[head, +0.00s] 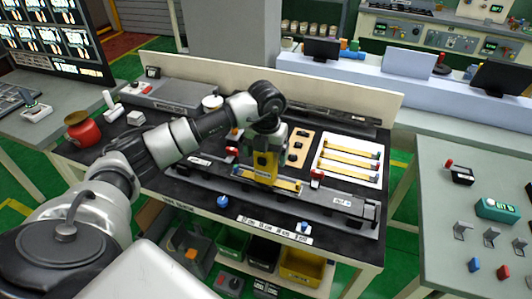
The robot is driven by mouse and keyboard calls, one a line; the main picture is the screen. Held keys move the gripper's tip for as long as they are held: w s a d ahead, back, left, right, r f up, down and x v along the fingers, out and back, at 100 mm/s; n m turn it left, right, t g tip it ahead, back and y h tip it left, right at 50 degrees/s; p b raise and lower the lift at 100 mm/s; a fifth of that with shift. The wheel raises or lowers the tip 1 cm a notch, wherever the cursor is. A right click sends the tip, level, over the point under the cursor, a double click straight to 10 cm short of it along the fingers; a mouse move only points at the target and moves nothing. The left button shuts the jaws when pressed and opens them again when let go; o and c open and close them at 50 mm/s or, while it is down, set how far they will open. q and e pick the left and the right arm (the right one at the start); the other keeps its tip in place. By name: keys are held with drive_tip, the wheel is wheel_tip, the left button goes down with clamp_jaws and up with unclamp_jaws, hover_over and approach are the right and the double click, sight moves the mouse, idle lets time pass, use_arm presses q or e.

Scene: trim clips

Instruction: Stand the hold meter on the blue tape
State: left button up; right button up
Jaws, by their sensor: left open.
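A yellow block with a dark face, which looks like the hold meter (264,168), stands upright at the middle of the long grey fixture (215,183). It is over a yellow trim strip (287,184) lying in that fixture. My left gripper (266,149) is directly above the block, pointing down, with its jaws open. Its fingers are too small to make out, and I cannot tell whether they touch the block. The blue tape cannot be made out clearly; the block and gripper cover that part of the strip. My right gripper is out of view.
Red-handled clamps (317,176) stand along the fixture. A white board with yellow strips (350,162) lies to the right, and a tan plate (299,149) beside it. Blue knobs (304,226) sit at the front edge. A red pot (82,130) is at the left. Bins are below.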

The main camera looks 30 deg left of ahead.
use_arm(q)
wheel_tip(320, 180, up, 10)
drive_tip(key=shift+f+b, duration=0.2)
drive_tip(key=shift+b, duration=0.95)
drive_tip(key=shift+r, duration=0.6)
